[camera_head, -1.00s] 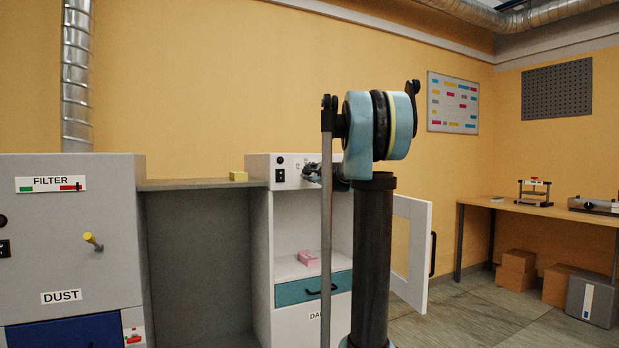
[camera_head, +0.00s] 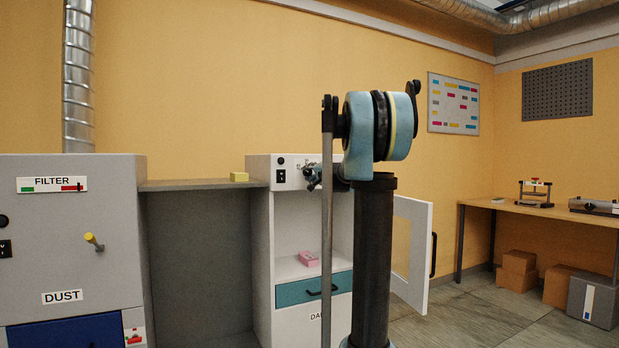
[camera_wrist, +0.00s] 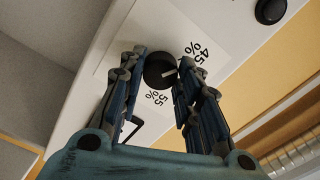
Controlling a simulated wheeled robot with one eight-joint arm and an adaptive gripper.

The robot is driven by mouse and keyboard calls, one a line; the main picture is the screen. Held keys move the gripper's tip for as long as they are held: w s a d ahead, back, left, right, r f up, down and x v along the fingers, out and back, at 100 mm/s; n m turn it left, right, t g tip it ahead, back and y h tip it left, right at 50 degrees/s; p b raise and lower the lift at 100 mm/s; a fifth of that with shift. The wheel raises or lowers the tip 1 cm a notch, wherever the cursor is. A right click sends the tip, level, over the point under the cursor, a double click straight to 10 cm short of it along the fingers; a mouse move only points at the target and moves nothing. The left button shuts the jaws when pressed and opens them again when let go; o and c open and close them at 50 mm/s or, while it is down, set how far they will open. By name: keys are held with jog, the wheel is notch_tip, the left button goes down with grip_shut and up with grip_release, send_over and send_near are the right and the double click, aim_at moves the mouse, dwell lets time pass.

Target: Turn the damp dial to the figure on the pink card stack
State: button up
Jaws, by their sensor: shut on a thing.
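The damp dial (camera_wrist: 159,70) is a round black knob with a white pointer line, on the white front of the damp cabinet. In the wrist view my gripper (camera_wrist: 162,76) is shut on the dial, one finger on each side. The pointer line aims between the printed 45% (camera_wrist: 195,52) and 55% (camera_wrist: 156,97). Other marks on the scale may be hidden by the fingers. In the head view my gripper (camera_head: 313,176) is at the cabinet's top panel, partly behind my arm. The pink card stack (camera_head: 309,258) lies in the open cabinet; its figure is too small to read.
The cabinet's door (camera_head: 411,250) stands open to the right. A teal drawer (camera_head: 308,289) is below the card stack. A grey dust unit (camera_head: 60,240) stands at far left.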

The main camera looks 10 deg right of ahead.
jog(key=shift+o, duration=0.2)
jog(key=shift+d+n, duration=0.1)
jog(key=shift+n, duration=0.5)
jog(key=shift+f, duration=0.1)
jog(key=o, duration=1)
jog(key=shift+o, duration=0.2)
jog(key=shift+w, duration=0.1)
jog(key=v, duration=1.2)
